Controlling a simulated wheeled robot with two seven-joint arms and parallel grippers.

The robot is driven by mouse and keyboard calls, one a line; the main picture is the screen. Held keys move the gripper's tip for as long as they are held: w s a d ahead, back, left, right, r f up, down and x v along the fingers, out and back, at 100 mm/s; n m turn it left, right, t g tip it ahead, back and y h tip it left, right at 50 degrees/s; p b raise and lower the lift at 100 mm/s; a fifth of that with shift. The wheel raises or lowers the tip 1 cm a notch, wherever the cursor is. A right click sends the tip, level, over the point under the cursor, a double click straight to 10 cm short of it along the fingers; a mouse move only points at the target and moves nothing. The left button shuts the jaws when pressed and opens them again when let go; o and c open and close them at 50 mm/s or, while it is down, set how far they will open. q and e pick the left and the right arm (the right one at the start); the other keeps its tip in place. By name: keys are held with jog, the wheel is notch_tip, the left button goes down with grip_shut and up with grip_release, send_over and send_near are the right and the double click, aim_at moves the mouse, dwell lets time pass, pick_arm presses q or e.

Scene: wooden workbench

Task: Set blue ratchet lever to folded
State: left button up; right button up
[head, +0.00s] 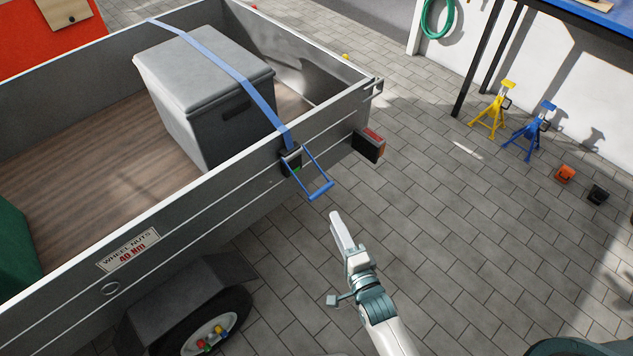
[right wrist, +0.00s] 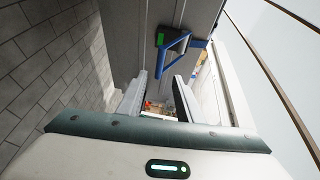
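The blue ratchet lever (head: 320,190) is a U-shaped handle that sticks out and down from the dark ratchet body (head: 291,160) on the trailer's side wall. A blue strap (head: 225,66) runs from the ratchet over a grey box. In the right wrist view the lever (right wrist: 178,44) shows ahead of the fingertips, beside a green patch on the ratchet. My right gripper (head: 338,222) is below and right of the lever in the head view, apart from it. In the right wrist view its fingers (right wrist: 160,80) are spread with nothing held between them. My left gripper is not in view.
The grey trailer wall (head: 200,215) carries a tail light (head: 369,146) right of the lever. The grey box (head: 190,75) stands in the trailer bed. A wheel (head: 205,325) is below left. The paving (head: 450,230) right of my right arm is clear.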

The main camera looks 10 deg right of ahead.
jog(key=x, duration=1.6)
jog(key=shift+w+a+b, duration=0.2)
jog(key=shift+w+b, duration=0.1)
jog(key=shift+w, duration=0.1)
grip_shut()
